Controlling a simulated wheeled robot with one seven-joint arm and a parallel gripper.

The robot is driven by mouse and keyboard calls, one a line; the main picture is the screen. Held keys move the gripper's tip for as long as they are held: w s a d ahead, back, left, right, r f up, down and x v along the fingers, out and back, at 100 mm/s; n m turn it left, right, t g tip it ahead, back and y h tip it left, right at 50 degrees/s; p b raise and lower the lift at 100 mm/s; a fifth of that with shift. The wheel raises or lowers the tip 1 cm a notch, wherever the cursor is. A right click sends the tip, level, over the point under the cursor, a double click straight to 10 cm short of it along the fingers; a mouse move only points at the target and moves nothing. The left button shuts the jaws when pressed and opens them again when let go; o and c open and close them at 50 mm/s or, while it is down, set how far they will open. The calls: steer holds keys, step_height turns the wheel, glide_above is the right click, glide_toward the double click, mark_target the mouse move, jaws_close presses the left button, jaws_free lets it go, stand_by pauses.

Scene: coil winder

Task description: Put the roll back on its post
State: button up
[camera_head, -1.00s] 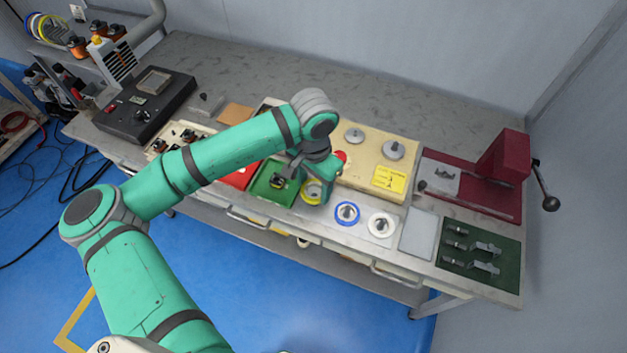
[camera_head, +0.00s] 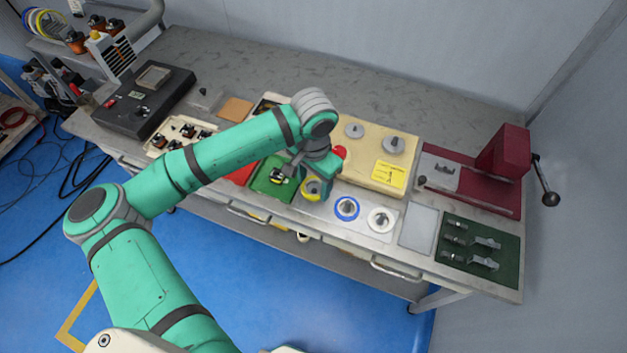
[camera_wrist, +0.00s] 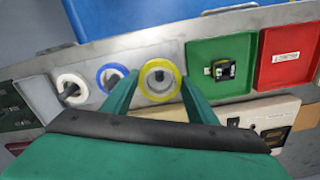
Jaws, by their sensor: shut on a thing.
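The yellow-rimmed roll (camera_head: 312,195) is at the left end of the light plate, below my gripper (camera_head: 318,184) in the head view. In the wrist view my gripper (camera_wrist: 160,88) has a green finger on each side of the yellow roll (camera_wrist: 147,87) and is shut on it. A dark post end (camera_wrist: 161,75) shows within the roll's hole. I cannot tell how far the roll sits down on the post. A blue-rimmed roll (camera_head: 346,208) and a white roll (camera_head: 381,219) stand on the plate to its right.
A green tray (camera_head: 258,188) holding a small part lies left of the roll. The cream box (camera_head: 360,175) with grey discs and a yellow label is behind. A red press (camera_head: 503,152) and dark green mat (camera_head: 500,277) are at the right. The bench back is clear.

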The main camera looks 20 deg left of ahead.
mark_target(314, 190)
steer(key=shift+f, duration=1.2)
steer(key=shift+f, duration=0.35)
steer(key=shift+f, duration=0.8)
steer(key=o, duration=1.1)
steer(key=shift+a+r, duration=0.1)
steer(key=r, duration=1)
steer(key=shift+d+r, duration=0.2)
steer(key=shift+r, duration=0.05)
